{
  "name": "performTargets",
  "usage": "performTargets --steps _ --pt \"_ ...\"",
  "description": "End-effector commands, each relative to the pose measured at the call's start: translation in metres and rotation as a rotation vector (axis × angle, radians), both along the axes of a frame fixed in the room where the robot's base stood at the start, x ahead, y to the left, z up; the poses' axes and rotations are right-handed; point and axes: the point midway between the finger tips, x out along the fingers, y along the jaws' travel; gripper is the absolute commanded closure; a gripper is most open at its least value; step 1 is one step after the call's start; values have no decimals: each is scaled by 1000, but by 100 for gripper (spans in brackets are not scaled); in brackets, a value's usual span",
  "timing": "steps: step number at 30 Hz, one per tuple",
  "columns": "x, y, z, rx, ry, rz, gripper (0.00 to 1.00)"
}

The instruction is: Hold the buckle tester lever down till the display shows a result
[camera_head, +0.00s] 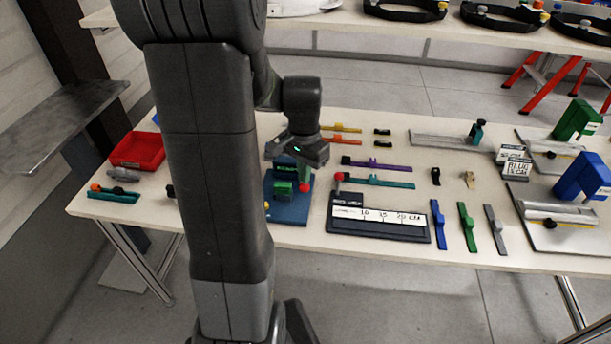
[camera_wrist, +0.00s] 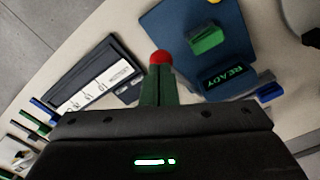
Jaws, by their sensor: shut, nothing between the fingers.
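The buckle tester has a blue base (camera_head: 288,213) and a green block (camera_head: 285,188) on the table, left of the ruler gauge. In the wrist view its blue base (camera_wrist: 185,22), green block (camera_wrist: 205,40) and dark display (camera_wrist: 228,76) show; the display reads READY in green. The rest of the lever is hidden.
A red tray (camera_head: 137,150) sits at left. My arm covers part of the table.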

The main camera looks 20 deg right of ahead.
Motion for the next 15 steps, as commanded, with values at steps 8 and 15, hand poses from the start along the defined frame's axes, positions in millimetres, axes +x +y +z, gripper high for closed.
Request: performTargets --steps 8,15 --pt "0 0 -10 0 0 0 100" --pt "0 0 -17 0 0 0 100"
